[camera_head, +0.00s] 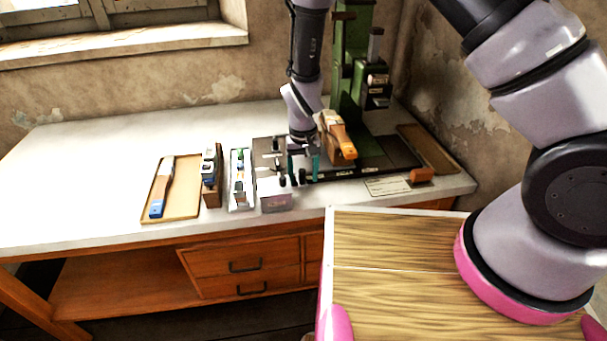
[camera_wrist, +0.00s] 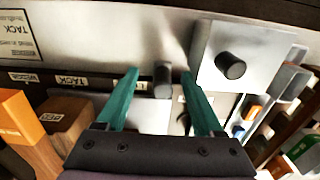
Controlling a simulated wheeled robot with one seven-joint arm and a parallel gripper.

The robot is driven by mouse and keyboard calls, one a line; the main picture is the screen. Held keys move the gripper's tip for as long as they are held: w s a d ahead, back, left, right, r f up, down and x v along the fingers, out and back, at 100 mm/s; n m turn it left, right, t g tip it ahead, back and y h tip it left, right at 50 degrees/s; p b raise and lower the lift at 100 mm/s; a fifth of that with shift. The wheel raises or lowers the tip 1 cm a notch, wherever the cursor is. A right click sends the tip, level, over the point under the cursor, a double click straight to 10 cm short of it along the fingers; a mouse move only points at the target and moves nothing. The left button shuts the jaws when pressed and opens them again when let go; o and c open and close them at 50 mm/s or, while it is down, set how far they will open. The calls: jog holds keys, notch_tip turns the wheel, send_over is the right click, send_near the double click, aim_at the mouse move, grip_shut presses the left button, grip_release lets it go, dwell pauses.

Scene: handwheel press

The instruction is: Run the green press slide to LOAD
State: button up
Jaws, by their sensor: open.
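The green press (camera_head: 346,100) stands at the back right of the bench, with a tall column and a dark base (camera_head: 375,155). A green head with small labelled plates (camera_head: 377,85) sits on its right side; I cannot read these labels here, nor find a LOAD mark. My gripper (camera_head: 302,178) points down at the left end of the base. Its teal fingers are open, and they also show in the wrist view (camera_wrist: 161,75). A dark knob (camera_wrist: 163,80) stands between the fingertips, apparently untouched. Strip labels near it read TACK and WEDGE.
A light metal block with a black knob (camera_wrist: 230,66) is close right of the fingers. An orange-ended wooden piece (camera_head: 338,136) stands just right of my gripper. Trays with tools (camera_head: 183,205) lie to the left. The bench's far left (camera_head: 80,190) is clear.

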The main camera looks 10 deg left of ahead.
jog(key=shift+s+a, duration=0.1)
jog(key=shift+a, duration=0.2)
notch_tip(320, 180, up, 8)
jog(key=shift+d, duration=0.1)
dwell(0.3)
jog(key=shift+d, duration=0.1)
jog(key=w+d+r+m+t+y, duration=0.1)
jog(key=d+r, duration=0.4)
jog(key=r, duration=0.4)
jog(key=w+d+r+m+t+y, duration=0.1)
jog(key=d+r+m, duration=0.1)
jog(key=d+r, duration=0.45)
jog(key=w+d+r+m+y, duration=0.1)
jog(key=d+r, duration=0.3)
jog(key=r, duration=0.6)
jog(key=s+d+r+m+t+h, duration=0.1)
jog(key=s+d+r+m+t, duration=0.2)
jog(key=s+d+r, duration=0.9)
jog(key=d+r+t, duration=0.1)
jog(key=d+t, duration=0.1)
jog(key=d, duration=0.2)
jog(key=shift+s, duration=0.35)
